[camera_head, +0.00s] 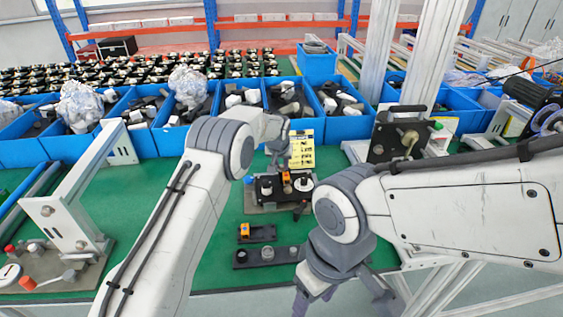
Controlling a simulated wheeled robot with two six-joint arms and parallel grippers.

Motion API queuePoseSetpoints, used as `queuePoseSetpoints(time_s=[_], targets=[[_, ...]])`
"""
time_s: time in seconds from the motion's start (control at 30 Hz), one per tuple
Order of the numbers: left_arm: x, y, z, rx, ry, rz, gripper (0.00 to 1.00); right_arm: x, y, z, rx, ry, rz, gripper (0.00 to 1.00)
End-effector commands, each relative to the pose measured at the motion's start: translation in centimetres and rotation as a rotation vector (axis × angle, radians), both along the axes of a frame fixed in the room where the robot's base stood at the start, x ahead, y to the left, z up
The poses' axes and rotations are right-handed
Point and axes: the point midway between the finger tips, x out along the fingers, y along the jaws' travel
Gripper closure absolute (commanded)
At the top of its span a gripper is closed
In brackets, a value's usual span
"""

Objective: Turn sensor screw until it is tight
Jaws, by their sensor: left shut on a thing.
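A dark sensor fixture (266,188) sits on a grey plate on the green bench, near the middle of the view. It has an orange part and a round white part (303,184) on top. My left gripper (284,168) reaches down over the fixture from behind and is shut at the orange part. The sensor screw is too small and too covered by the fingers to make out; its tightness cannot be seen. My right gripper (342,302) hangs at the bench's front edge, pointing down, its fingers spread apart and nothing seen between them.
A small black tray with an orange piece (245,230) and a black strip with round knobs (268,254) lie in front of the fixture. A yellow card (302,150) stands behind it. Blue bins (345,128) line the back. A black-plated fixture (384,150) stands right.

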Motion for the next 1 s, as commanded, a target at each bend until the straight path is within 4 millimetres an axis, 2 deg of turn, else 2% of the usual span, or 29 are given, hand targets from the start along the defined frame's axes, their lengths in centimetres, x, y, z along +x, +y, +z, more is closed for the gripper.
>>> queuePoseSetpoints(time_s=[0.03, 0.17, 0.37, 0.67, 0.87, 0.9, 0.93, 1.0], targets=[[0.1, 0.2, 0.5, -0.001, -0.003, -0.036, 1.00, 0.0, 0.0, 0.8, 0.000, 0.000, 0.000, 0.39], [0.1, 0.3, 0.3, -0.001, -0.003, -0.144, 1.00, 0.0, 0.0, 1.1, 0.000, 0.000, 0.000, 0.39], [0.1, 0.4, 0.0, 0.000, -0.004, -0.252, 1.00, 0.0, 0.0, 0.7, 0.000, 0.000, 0.000, 0.39], [0.1, 0.3, 0.0, 0.002, -0.004, -0.263, 1.00, 0.0, 0.0, 0.7, 0.000, 0.000, 0.000, 0.39], [0.2, 0.6, -0.3, 0.001, -0.004, -0.368, 1.00, 0.0, 0.0, -0.4, 0.000, 0.000, 0.000, 0.39], [0.2, 0.5, -0.1, 0.002, -0.003, -0.384, 0.66, 0.0, 0.0, -0.2, -0.001, 0.001, 0.000, 0.39], [0.1, 0.4, 0.0, 0.002, -0.003, -0.383, 0.55, 0.0, 0.0, -0.1, -0.001, 0.001, 0.000, 0.39], [0.1, 0.4, 0.0, 0.002, -0.002, -0.382, 0.53, 0.0, 0.0, -0.1, 0.000, 0.000, 0.000, 0.39]])
